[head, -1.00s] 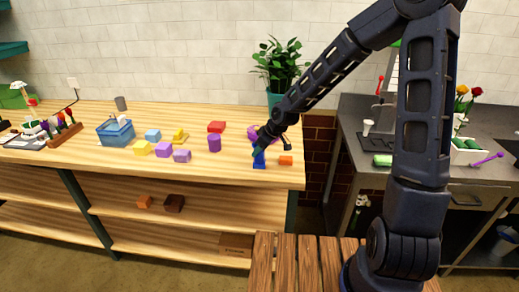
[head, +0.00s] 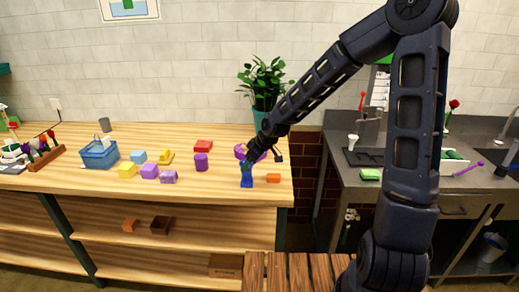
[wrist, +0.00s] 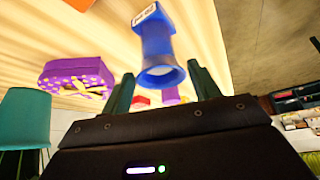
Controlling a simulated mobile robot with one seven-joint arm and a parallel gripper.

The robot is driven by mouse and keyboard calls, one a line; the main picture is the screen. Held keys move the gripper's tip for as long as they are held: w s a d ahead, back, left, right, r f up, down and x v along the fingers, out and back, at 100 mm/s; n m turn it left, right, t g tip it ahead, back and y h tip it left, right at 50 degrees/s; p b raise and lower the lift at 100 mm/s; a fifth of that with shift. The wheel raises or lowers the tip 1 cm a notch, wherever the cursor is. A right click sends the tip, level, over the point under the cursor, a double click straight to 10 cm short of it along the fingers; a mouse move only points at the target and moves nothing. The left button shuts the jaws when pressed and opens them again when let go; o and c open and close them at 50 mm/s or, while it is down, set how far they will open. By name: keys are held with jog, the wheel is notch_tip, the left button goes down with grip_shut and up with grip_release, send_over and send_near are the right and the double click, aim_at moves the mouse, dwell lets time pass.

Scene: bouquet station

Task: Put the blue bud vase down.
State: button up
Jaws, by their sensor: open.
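The blue bud vase (head: 246,178) stands upright on the wooden table, near its front edge and right end. In the wrist view the vase (wrist: 157,40) has a flared mouth toward me and a small white label on its lower part. My gripper (head: 250,160) is at the top of the vase in the head view, its fingers partly hidden by my arm. In the wrist view my gripper (wrist: 162,85) is open, with one green finger on each side of the mouth and gaps between them and the vase.
An orange block (head: 273,178) lies just right of the vase. A purple box with a yellow ribbon (wrist: 75,72) and a teal plant pot (wrist: 25,118) are close by. A purple cylinder (head: 201,162) and a red block (head: 203,146) stand to the left. The table's front edge is close.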

jog(key=v, duration=0.8)
jog(key=shift+r, duration=0.3)
dwell(0.6)
jog(key=shift+s+d+r, duration=0.1)
jog(key=shift+d, duration=0.1)
jog(key=s+d+r+m+t+h, duration=0.1)
jog(key=s+d+m+h, duration=0.15)
jog(key=d, duration=0.45)
jog(key=s+d+m+h, duration=0.1)
jog(key=d+m+h, duration=0.15)
jog(key=d, duration=0.55)
jog(key=s+d+r+m, duration=0.4)
jog(key=s+d+r, duration=0.2)
jog(key=s+d, duration=0.1)
jog(key=s+d+r+m+t, duration=0.1)
jog(key=s+d+r+m, duration=0.3)
jog(key=s+d+r, duration=0.2)
jog(key=s+d, duration=0.2)
jog(key=d, duration=0.2)
jog(key=shift+s+d+h, duration=0.15)
jog(key=shift+d+h, duration=0.1)
jog(key=shift+h, duration=0.05)
